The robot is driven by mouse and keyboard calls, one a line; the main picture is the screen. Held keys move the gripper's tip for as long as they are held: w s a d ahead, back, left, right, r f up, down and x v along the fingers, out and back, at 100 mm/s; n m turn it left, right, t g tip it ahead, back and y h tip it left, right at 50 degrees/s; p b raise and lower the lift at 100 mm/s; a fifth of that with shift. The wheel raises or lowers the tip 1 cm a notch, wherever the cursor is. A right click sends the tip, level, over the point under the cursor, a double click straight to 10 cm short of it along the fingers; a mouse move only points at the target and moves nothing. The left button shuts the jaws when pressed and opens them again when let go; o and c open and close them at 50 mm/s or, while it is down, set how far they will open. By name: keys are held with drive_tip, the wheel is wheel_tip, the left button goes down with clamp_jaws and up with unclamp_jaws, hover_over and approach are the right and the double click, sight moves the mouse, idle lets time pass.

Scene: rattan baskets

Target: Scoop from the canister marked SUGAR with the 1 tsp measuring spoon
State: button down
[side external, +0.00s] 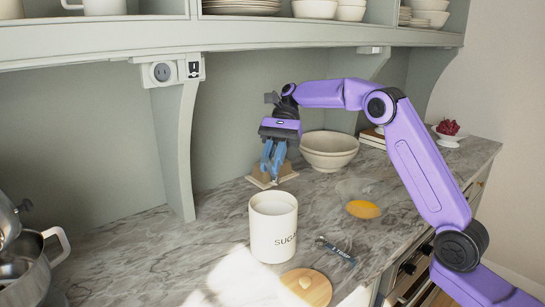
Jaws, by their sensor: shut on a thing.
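The white canister (273,232) marked SUGAR stands upright on the counter without a lid on top. Small dark metal measuring utensils (337,250) lie on the counter right of it; their size marks are too small to read. My gripper (271,176) is behind the canister, near the back wall, pointing down. Its blue fingers are shut at a tan, wood-coloured object (288,171) on the counter. The fingertips and the exact grip are hard to make out.
A round wooden lid (306,287) lies in front of the canister. Cream bowls (328,150) stand right of my gripper, and a yellow-orange item (363,209) lies nearer. A metal mixer bowl (25,265) is at the left. A shelf (240,33) overhangs the back.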

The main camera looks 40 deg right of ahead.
drive_tip(key=shift+f, duration=4.85)
drive_tip(key=shift+s+a, duration=0.25)
drive_tip(key=shift+a, duration=0.2)
drive_tip(key=shift+w+d+h, duration=0.15)
drive_tip(key=shift+d+h, duration=0.05)
drive_tip(key=shift+h, duration=0.1)
drive_tip(key=shift+s+a+f+t+h, duration=0.1)
drive_tip(key=shift+s+a+t+h, duration=0.15)
drive_tip(key=shift+t+h, duration=0.3)
drive_tip(key=shift+s+a+f+t+h, duration=0.1)
drive_tip(key=shift+a+t+h, duration=0.25)
drive_tip(key=shift+h, duration=0.3)
drive_tip(key=shift+s+a+r+t+h, duration=0.2)
drive_tip(key=shift+r+t+h, duration=0.3)
drive_tip(key=shift+r+h, duration=0.4)
drive_tip(key=shift+s+a+r+t+h, duration=0.15)
drive_tip(key=shift+a+r+t+h, duration=0.3)
drive_tip(key=shift+r+h, duration=0.45)
drive_tip(key=shift+s+a+r+t+h, duration=0.15)
drive_tip(key=shift+r+t+h, duration=0.4)
drive_tip(key=shift+r+h, duration=0.35)
